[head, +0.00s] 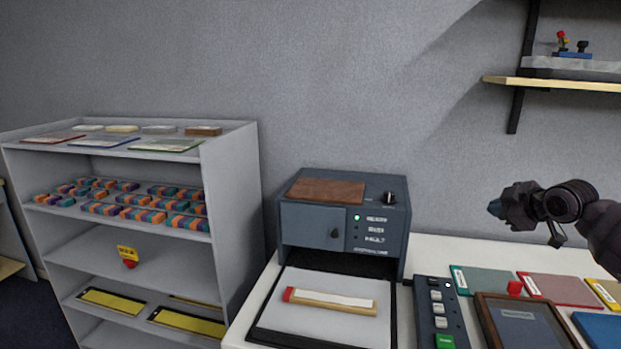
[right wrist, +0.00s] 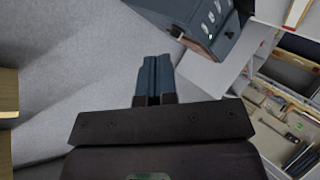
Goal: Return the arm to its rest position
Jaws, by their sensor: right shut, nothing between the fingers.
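My right gripper (head: 494,208) is at the right of the head view, in the air above the white table (head: 433,249), its tip pointing left. In the right wrist view its two dark blue fingers (right wrist: 153,78) are together with nothing between them. The right arm comes in from the right edge of the head view. My left gripper is not in view.
A dark blue machine (head: 343,222) stands on the table with a wood-and-white strip (head: 330,302) before it. A control panel (head: 435,310), a framed screen (head: 520,325) and coloured mats lie at right. A grey shelf unit (head: 233,200) stands left; a wall shelf (head: 550,84) hangs upper right.

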